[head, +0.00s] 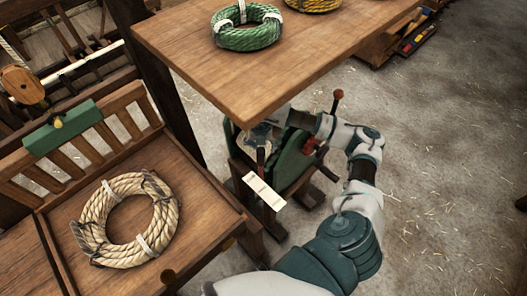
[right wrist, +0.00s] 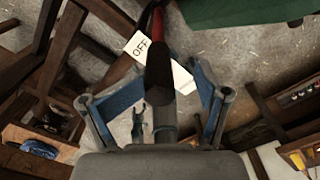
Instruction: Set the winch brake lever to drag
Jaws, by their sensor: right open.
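A lever with a dark red grip (right wrist: 158,65) lies between the spread blue fingers of my right gripper (right wrist: 170,76), with visible gaps at both sides. In the head view my right gripper (head: 262,137) is at the winch's left side, partly hidden by the table corner. My left gripper is out of view.
A wooden table (head: 190,40) bearing a green rope coil (head: 247,27) and a yellow coil (head: 313,3) overhangs close to my right forearm. A slatted wooden stand (head: 210,180) holds a tan rope coil (head: 127,219) at left. Floor at right is clear, with straw.

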